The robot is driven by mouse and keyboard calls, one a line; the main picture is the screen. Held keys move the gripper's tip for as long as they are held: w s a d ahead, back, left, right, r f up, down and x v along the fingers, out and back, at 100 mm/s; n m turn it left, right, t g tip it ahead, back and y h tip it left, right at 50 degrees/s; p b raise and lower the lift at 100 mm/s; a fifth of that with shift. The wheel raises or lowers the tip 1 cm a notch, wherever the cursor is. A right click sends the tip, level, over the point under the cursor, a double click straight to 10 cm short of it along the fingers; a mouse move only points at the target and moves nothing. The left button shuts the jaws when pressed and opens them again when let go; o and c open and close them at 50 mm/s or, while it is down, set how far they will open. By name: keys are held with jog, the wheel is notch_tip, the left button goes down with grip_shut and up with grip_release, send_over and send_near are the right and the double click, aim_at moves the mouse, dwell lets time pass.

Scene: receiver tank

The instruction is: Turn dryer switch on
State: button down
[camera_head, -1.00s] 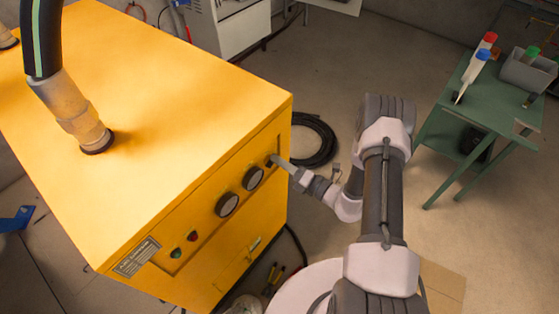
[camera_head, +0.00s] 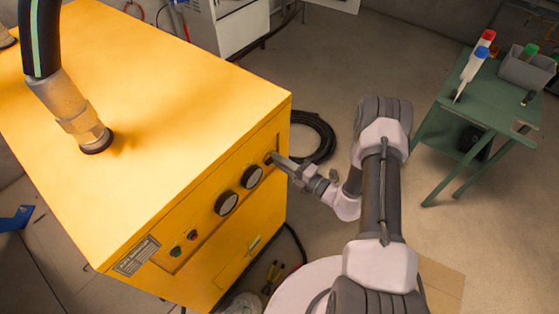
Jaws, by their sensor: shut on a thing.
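The yellow dryer cabinet (camera_head: 170,130) fills the left of the view. On its front panel are two round dark gauges (camera_head: 240,190), a red and a green button (camera_head: 184,242), and a small dark switch (camera_head: 268,161) at the panel's upper right end. My gripper (camera_head: 274,160) is at that switch, with its fingertips shut on it. The fingertips cover most of the switch, so its position cannot be told.
A black hose (camera_head: 42,40) rises from the cabinet top. A coiled black cable (camera_head: 318,137) lies on the floor behind my gripper. A green table (camera_head: 487,105) with bottles and a grey bin (camera_head: 527,70) stands at the right.

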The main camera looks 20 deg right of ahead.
dwell(0.3)
jog(key=c, duration=1.5)
grip_release()
jog(key=p+v, duration=0.3)
jog(key=v, duration=1.4)
jog(key=shift+s+d, duration=0.1)
jog(key=shift+s, duration=0.05)
